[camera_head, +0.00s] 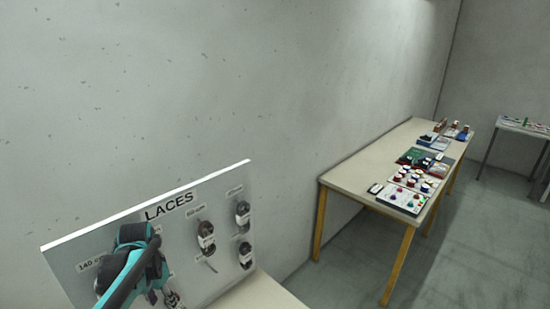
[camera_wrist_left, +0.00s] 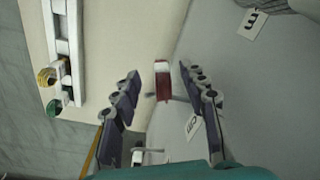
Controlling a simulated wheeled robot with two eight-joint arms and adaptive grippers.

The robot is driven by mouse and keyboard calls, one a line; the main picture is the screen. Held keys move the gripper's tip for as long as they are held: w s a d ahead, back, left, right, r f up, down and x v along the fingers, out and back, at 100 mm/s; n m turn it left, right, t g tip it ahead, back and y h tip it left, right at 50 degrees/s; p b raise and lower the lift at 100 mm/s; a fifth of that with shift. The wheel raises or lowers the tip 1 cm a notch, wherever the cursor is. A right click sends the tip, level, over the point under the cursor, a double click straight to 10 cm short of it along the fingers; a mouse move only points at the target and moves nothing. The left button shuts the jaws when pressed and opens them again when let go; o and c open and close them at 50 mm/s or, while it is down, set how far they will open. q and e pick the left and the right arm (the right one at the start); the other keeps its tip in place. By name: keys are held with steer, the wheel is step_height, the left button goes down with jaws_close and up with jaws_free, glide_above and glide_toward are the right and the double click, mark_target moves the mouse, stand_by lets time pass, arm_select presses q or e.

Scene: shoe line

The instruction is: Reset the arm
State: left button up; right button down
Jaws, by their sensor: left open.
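My left arm's teal and black end (camera_head: 130,268) is in front of the left part of the LACES board (camera_head: 215,192) in the head view. In the left wrist view, the two dark fingers of my left gripper (camera_wrist_left: 160,82) are spread wide apart. A small red and white item (camera_wrist_left: 162,80) shows between them, with clear gaps on both sides; its distance from the fingertips is hard to tell. Dark lace bundles (camera_head: 243,213) hang on the board's right part. My right gripper is in neither view.
A wooden-legged table (camera_head: 345,178) with trays of small coloured parts stands at the right. Another table (camera_head: 520,127) is at the far right. In the left wrist view, a white rack (camera_wrist_left: 62,45) with yellow and green spools is on the left. Grey floor (camera_head: 345,268) is clear.

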arm_select(q)
steer(key=s+d+r+t+b, duration=0.3)
steer(key=s+d+r+b, duration=0.15)
steer(key=s+d, duration=0.6)
steer(key=s+d+f+n+t+b, duration=0.2)
steer(key=s+d+f+t+b, duration=0.1)
steer(key=d+f, duration=0.4)
step_height(320, 180, down, 3)
steer(key=shift+s+r+n+t+b, duration=0.25)
steer(key=shift+s+b, duration=0.5)
steer(key=shift+s, duration=0.45)
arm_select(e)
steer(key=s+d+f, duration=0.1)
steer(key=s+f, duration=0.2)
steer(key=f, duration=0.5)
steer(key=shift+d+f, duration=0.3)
arm_select(q)
steer(key=shift+f, duration=0.1)
